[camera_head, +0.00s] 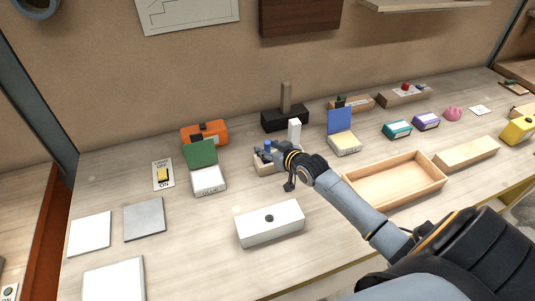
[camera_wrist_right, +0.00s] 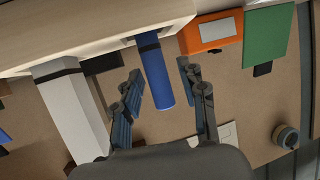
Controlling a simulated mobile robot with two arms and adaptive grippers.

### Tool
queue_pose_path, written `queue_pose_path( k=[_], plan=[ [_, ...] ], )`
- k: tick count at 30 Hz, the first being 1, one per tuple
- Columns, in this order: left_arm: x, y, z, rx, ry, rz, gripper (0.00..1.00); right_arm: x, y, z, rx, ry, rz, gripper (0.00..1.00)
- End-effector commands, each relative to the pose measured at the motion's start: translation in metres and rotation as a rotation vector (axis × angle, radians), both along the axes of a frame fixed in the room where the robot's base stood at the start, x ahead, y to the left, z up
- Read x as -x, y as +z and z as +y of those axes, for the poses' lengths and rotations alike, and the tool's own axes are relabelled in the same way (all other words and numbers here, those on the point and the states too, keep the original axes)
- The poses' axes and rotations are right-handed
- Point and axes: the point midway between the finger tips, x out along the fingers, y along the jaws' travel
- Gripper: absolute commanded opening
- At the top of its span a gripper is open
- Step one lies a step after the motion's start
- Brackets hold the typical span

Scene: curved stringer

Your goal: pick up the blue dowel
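The blue dowel (camera_head: 267,145) stands in a light wooden block (camera_head: 264,168) on the bench, with a white square peg (camera_head: 294,131) beside it at the right. In the right wrist view the blue dowel (camera_wrist_right: 155,75) lies between the two fingers of my right gripper (camera_wrist_right: 160,72), with gaps visible on both sides. The gripper is open, its fingers around the dowel. In the head view my right gripper (camera_head: 272,153) partly hides the dowel and block. The white peg (camera_wrist_right: 72,108) is left of the fingers in the wrist view. My left gripper is out of view.
A white box with a hole (camera_head: 269,222) stands in front, and an open wooden tray (camera_head: 396,181) lies to the right. A green-lidded box (camera_head: 207,180), an orange box (camera_head: 204,133) and a black block with an upright post (camera_head: 285,117) are nearby. The front-left bench has flat plates (camera_head: 144,219).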

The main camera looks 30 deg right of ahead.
Motion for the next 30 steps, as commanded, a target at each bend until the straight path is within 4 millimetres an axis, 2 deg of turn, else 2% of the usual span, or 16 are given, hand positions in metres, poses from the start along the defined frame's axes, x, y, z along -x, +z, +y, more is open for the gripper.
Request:
queue_pose_path(
  k=[1, 5, 15, 20, 25, 30],
  plan=[
    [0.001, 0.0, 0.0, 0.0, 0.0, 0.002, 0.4, 0.0, 0.0, 0.0, 0.0, 0.0, 0.0, 0.26],
    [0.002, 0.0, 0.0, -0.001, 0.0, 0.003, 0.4, 0.0, 0.0, 0.0, 0.0, 0.0, 0.0, 0.0],
    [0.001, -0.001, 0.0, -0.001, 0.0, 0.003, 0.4, 0.0, 0.001, 0.0, 0.0, 0.0, 0.0, 0.0],
    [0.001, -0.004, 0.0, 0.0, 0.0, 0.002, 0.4, 0.0, 0.008, -0.001, 0.0, -0.001, -0.002, 0.0],
    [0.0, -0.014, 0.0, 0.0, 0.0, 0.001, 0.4, 0.0, 0.032, 0.0, 0.002, 0.001, -0.005, 0.0],
    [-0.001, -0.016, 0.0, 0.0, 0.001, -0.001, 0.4, 0.026, 0.061, -0.009, 0.006, 0.0, -0.002, 0.0]
  ],
)
